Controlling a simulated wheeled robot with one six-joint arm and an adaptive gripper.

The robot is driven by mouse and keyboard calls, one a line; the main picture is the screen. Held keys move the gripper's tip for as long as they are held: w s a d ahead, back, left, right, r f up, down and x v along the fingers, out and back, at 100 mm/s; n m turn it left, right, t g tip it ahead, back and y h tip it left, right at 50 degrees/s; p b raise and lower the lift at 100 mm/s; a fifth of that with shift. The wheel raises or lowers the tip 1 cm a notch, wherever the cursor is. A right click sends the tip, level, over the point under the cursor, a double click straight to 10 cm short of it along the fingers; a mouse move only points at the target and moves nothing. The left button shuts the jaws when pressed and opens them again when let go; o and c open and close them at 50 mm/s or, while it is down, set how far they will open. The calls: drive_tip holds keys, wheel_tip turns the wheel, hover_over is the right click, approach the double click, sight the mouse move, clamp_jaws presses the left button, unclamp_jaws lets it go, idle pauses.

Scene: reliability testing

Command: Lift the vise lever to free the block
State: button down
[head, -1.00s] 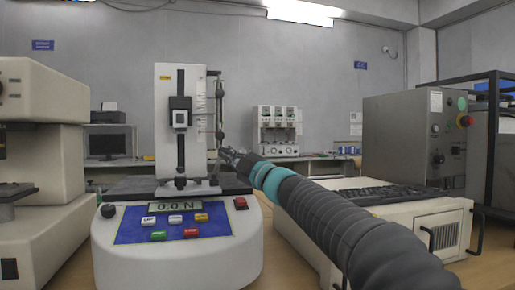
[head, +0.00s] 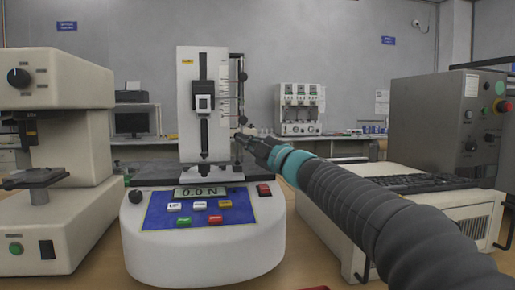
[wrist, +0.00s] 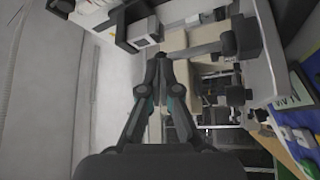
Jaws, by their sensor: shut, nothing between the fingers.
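The test stand (head: 207,225) has a white upright plate with a black slide and a small gauge head (head: 204,103). A dark fixture (head: 206,170), which looks like the vise, sits at the plate's foot. A thin dark rod with knobs (head: 240,85) runs along the plate's right side; I cannot tell whether it is the vise lever. I cannot make out the block. My gripper (head: 238,140) is just right of the plate, above the fixture's height. In the wrist view my gripper (wrist: 160,58) is shut and empty, with dark stand parts (wrist: 234,95) to its right.
A cream microscope-like machine (head: 60,110) stands close on the left. A cream box with a dark ribbed top (head: 450,215) and a grey cabinet (head: 445,120) stand on the right. A white instrument (head: 300,108) is at the back.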

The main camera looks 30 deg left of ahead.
drive_tip(key=shift+d, duration=0.1)
drive_tip(key=b+v, duration=0.3)
drive_tip(key=v, duration=1)
drive_tip(key=shift+d+r, duration=0.25)
drive_tip(key=shift+d, duration=0.25)
